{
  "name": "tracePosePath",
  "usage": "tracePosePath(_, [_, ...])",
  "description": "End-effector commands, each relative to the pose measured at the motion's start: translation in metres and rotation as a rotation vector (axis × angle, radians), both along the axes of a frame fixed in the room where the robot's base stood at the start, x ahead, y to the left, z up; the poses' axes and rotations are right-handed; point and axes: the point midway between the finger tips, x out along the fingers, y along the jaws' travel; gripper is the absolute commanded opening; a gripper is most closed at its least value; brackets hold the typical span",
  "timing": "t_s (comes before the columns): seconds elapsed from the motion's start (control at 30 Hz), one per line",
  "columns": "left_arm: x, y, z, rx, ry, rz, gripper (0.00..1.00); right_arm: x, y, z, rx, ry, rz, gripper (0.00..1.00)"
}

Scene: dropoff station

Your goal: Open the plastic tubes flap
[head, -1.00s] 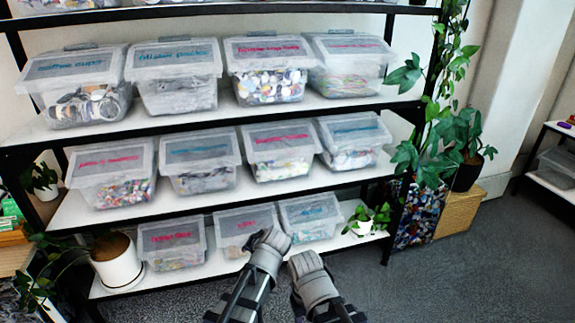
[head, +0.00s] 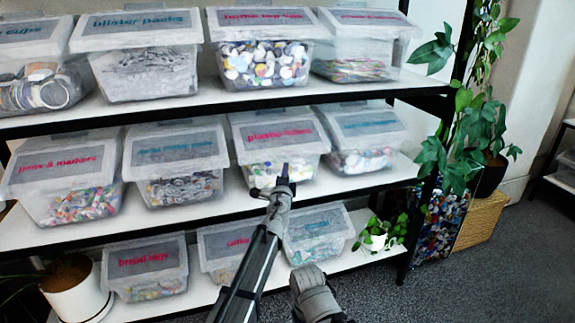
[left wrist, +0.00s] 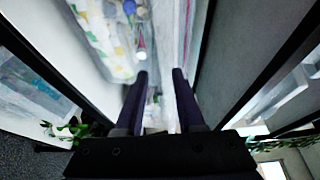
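The plastic tubes bin (head: 284,165) is a clear box with mixed colourful contents, third from the left on the middle shelf. Its grey flap (head: 280,133) with a pink label lies shut on top. My left gripper (head: 285,172) is raised in front of this bin, overlapping its lower front in the head view. In the left wrist view my left gripper (left wrist: 160,74) has its two dark fingers spread with a gap and nothing between them. A clear bin wall with coloured contents (left wrist: 112,28) shows beyond the fingertips. My right arm shows low in the head view, its fingers not visible.
Similar lidded bins stand close on both sides, such as a blue-labelled bin (head: 358,138) to the right. Another row is above and one below. A small potted plant (head: 378,234) stands on the bottom shelf. Grey floor is clear at lower right.

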Motion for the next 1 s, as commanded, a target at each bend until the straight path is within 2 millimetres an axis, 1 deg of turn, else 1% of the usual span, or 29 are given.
tracePosePath(0.17, [0.01, 0.0, 0.0, -0.001, 0.0, 0.002, 0.38, 0.0, 0.0, 0.0, 0.0, 0.0, 0.0, 0.6])
tracePosePath(0.27, [0.022, -0.001, 0.0, -0.002, 0.001, 0.002, 0.38, 0.0, 0.0, 0.0, 0.0, 0.0, 0.0, 0.6])
tracePosePath(0.5, [0.059, -0.004, 0.0, -0.002, 0.001, 0.003, 0.38, 0.0, 0.0, 0.0, 0.0, 0.0, 0.0, 0.6])
tracePosePath(0.6, [0.072, -0.005, 0.0, -0.002, 0.002, 0.003, 0.38, 0.0, 0.0, 0.0, 0.0, 0.0, 0.0, 0.6])
tracePosePath(0.73, [0.078, -0.005, 0.0, -0.003, 0.002, 0.003, 0.38, 0.0, 0.0, 0.0, 0.0, 0.0, 0.0, 0.6])
tracePosePath(0.93, [0.077, -0.005, 0.0, -0.003, 0.002, 0.003, 0.38, 0.0, 0.0, 0.0, 0.0, 0.0, 0.0, 0.6])
tracePosePath(0.97, [0.077, -0.005, 0.0, -0.003, 0.002, 0.003, 0.36, 0.0, 0.0, 0.0, 0.0, 0.0, 0.0, 0.6])
tracePosePath(1.0, [0.077, -0.005, 0.0, -0.003, 0.002, 0.003, 0.32, 0.0, 0.0, 0.0, 0.0, 0.0, 0.0, 0.6])
